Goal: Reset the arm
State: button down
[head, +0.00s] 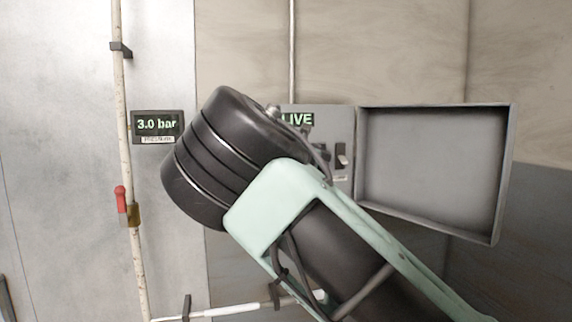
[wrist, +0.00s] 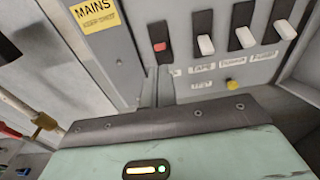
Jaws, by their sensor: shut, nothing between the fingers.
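My gripper (wrist: 155,90) shows in the wrist view as narrow grey fingers pointing up from its pale green body. The fingers are shut and empty, just below a black switch with a red toggle (wrist: 159,46) on a grey switch panel (wrist: 185,88). I cannot tell whether they touch the panel. In the head view my black and pale green arm reaches up across the middle, covering part of the panel (head: 337,121); the gripper's fingers cannot be made out there.
Several white toggles, one here (wrist: 205,44), and a yellow button (wrist: 235,86) sit right of the red one. A yellow MAINS label (wrist: 97,14) is at upper left. The panel's door (head: 435,165) hangs open rightward. A 3.0 bar display (head: 157,125) and red-handled pipe valve (head: 121,200) are left.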

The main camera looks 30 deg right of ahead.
dwell(0.4)
notch_tip(320, 180, down, 11)
jog(key=s+m+g, duration=0.3)
jog(key=m, duration=0.5)
jog(key=s+a+f+m+g+y, duration=0.2)
jog(key=s+a+f+m+g, duration=0.3)
jog(key=s+a+f+m, duration=0.5)
jog(key=s+a+f+m+g+y+b, duration=0.1)
jog(key=s+a+f+m+g+y, duration=0.1)
jog(key=s+a, duration=0.6)
jog(key=s+a+f+m+g+y+b, duration=0.1)
jog(key=s+a+f+m+g+y, duration=0.15)
jog(key=s+a, duration=0.45)
jog(key=s+a+r+m+g, duration=0.1)
jog(key=s+a+g, duration=0.1)
jog(key=s, duration=0.7)
jog(key=s+a+r+m+g+h, duration=0.1)
jog(key=s+a+g, duration=0.1)
jog(key=s, duration=0.8)
jog(key=shift+s+a, duration=0.2)
jog(key=shift+a, duration=0.15)
